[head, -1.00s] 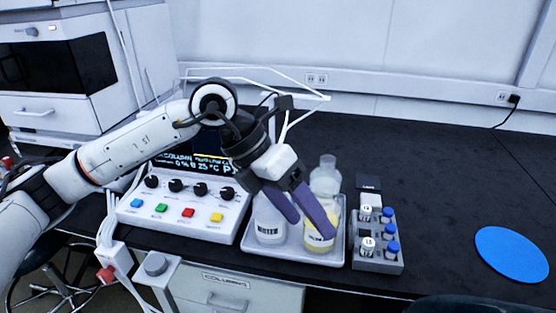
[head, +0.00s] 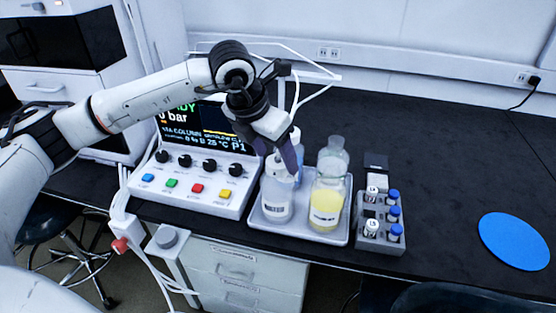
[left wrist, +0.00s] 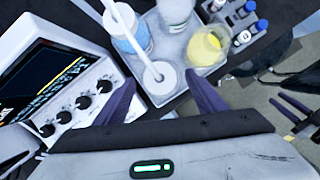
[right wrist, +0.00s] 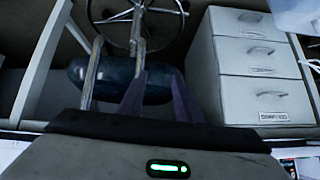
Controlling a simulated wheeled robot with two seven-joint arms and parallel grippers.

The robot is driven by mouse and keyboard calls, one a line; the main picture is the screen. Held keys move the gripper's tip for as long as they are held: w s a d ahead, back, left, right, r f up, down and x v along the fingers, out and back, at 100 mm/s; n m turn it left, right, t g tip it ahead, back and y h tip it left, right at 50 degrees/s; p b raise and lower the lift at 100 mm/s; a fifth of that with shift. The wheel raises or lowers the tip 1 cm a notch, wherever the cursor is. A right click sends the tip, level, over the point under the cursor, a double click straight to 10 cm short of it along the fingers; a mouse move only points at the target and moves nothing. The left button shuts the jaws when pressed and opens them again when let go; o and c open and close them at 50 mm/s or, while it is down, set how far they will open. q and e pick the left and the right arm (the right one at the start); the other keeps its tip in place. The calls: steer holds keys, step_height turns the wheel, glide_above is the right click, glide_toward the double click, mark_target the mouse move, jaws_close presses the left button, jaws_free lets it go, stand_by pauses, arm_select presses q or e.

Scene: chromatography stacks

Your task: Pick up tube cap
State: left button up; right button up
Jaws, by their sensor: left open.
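The tube cap (left wrist: 162,78) looks like the round white top of the front-left bottle, with a thin white tube running into it, in the left wrist view. That bottle (head: 278,203) stands upright on the grey tray in the head view, its top partly hidden by my left gripper (head: 282,163). My left gripper also shows in its wrist view (left wrist: 160,80), open, with one finger on each side of the cap. Contact cannot be told. My right gripper (right wrist: 160,75) is open and empty, below the bench level near a dark stool.
A control box (head: 180,200) stands left. A blue disc (head: 514,241) lies far right.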

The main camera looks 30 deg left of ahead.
arm_select(q)
steer(key=shift+x, duration=0.85)
steer(key=c, duration=1.2)
steer(key=shift+o, duration=0.2)
steer(key=shift+r, duration=0.2)
